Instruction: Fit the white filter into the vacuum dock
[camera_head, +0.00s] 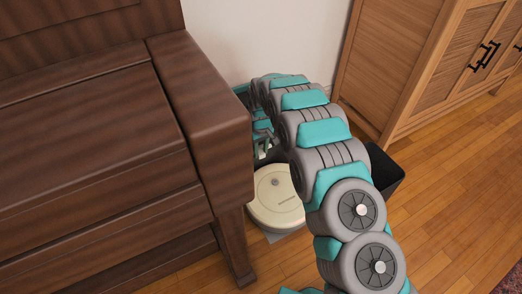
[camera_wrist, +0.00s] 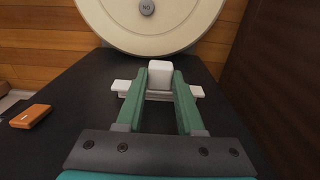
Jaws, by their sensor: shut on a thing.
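In the wrist view my gripper (camera_wrist: 160,84) is shut on the white filter (camera_wrist: 160,70), a small white block between the tips of its green fingers. A wider white crosspiece shows behind the fingers, with an end out on each side; I cannot tell whether it belongs to the filter. Below lies a flat black surface (camera_wrist: 75,95), which I cannot surely identify as the dock. The round cream vacuum (camera_wrist: 165,17) is beyond the fingertips.
A wooden cabinet (camera_head: 395,75) stands at the back right. A black bin (camera_head: 386,172) is just right of my arm. An orange-brown box (camera_wrist: 31,116) lies on the black surface. Wooden floor (camera_head: 460,180) is clear at right.

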